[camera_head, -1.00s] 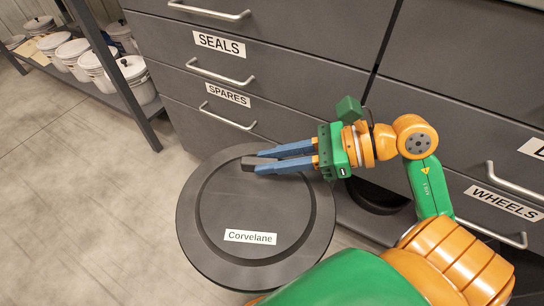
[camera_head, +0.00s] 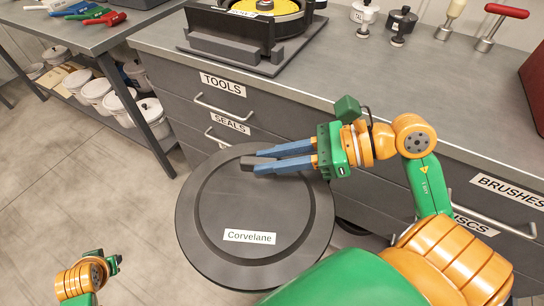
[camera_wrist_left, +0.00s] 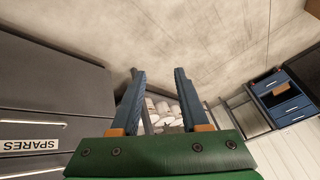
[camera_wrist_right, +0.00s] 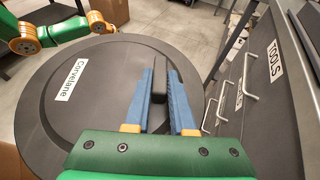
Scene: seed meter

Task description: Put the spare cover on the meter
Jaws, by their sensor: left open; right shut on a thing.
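The spare cover (camera_head: 255,210), a large dark round disc labelled "Corvelane", is held face up in front of the drawers. It also fills much of the right wrist view (camera_wrist_right: 90,115). My right gripper (camera_head: 255,162) is shut on a dark raised grip near the cover's far side; the grip shows between the fingers in the right wrist view (camera_wrist_right: 158,82). The meter (camera_head: 284,26) stands on the counter at the top of the head view, its yellow inside exposed and its top cut off. My left gripper (camera_wrist_left: 158,95) is open and empty; it shows partly at lower left (camera_head: 114,264).
The grey counter (camera_head: 340,65) lies beyond the cover, above labelled drawers (camera_head: 215,110). Small jars (camera_head: 401,22) and a red-handled tool (camera_head: 500,22) stand right of the meter. A side table (camera_head: 110,33) with coloured tools is at left, white buckets (camera_head: 150,112) below. Floor at left is clear.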

